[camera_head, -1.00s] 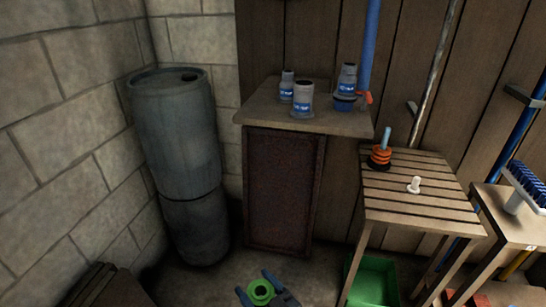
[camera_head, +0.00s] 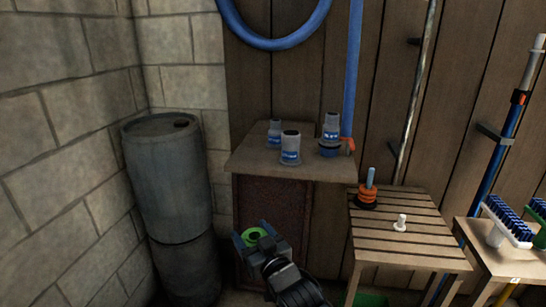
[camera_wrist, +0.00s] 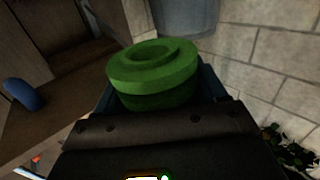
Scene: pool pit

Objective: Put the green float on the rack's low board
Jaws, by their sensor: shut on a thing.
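The green float (camera_head: 254,236) is a round, thick ring. My gripper (camera_head: 257,240) is shut on it and holds it in the air in front of the dark cabinet. The float (camera_wrist: 153,72) fills the middle of the wrist view, with the jaws at its sides. I cannot tell for certain which piece is the rack; a slatted wooden stand (camera_head: 408,228) is at the right.
A cabinet top (camera_head: 250,165) carries several grey bottles with blue labels. A large grey barrel (camera_head: 165,185) stands at the left by the block wall. Brushes (camera_head: 505,220) lie on a wooden stand at the far right. A blue hose (camera_head: 275,42) hangs above.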

